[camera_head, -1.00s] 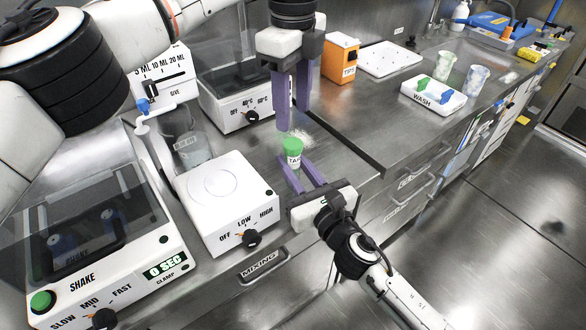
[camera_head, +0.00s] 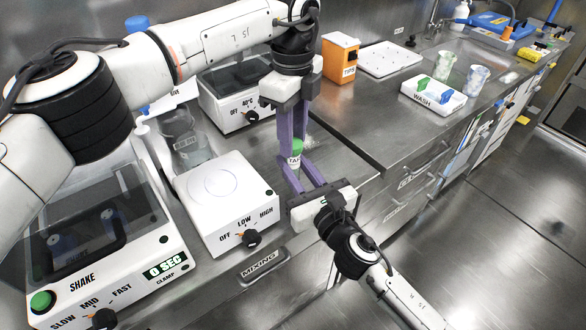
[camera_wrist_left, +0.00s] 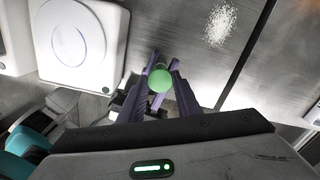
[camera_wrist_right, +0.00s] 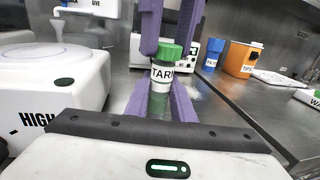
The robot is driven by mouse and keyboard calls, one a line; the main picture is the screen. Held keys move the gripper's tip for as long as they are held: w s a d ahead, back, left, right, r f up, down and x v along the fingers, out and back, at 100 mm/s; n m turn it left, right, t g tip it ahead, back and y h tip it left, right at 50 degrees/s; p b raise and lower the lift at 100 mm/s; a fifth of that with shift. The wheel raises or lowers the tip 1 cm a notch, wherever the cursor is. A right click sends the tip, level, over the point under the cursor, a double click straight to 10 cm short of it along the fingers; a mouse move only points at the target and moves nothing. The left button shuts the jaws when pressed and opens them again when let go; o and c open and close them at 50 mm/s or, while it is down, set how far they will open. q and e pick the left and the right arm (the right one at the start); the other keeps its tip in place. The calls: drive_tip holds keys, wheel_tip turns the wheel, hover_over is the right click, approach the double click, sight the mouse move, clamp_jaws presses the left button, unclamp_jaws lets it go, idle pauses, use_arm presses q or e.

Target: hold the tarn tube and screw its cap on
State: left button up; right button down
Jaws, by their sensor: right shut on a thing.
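The tarn tube (camera_head: 295,161) stands upright with its green cap (camera_head: 296,147) sitting on top; I cannot tell how tightly the cap is seated. My right gripper (camera_head: 297,168) is shut on the tube's body, below the cap. In the left wrist view the cap (camera_wrist_left: 160,79) lies between the left fingers, which look open; contact is not clear.
A white stirrer plate (camera_head: 226,197) with a knob stands left of the tube, and a shaker (camera_head: 110,250) is further left. An orange tips box (camera_head: 340,58) and a wash tray (camera_head: 432,97) stand behind to the right. White powder (camera_wrist_left: 219,25) lies on the bench.

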use_arm(q)
drive_tip(key=c, duration=0.4)
drive_tip(key=m, duration=0.4)
drive_tip(key=shift+m, duration=0.3)
drive_tip(key=shift+c, duration=0.2)
drive_tip(key=m, duration=0.8)
drive_tip(key=shift+m, duration=0.3)
drive_tip(key=m, duration=0.8)
drive_tip(key=shift+m, duration=0.3)
drive_tip(key=m, duration=0.8)
drive_tip(key=shift+m, duration=0.4)
drive_tip(key=m, duration=0.5)
drive_tip(key=o, duration=1.2)
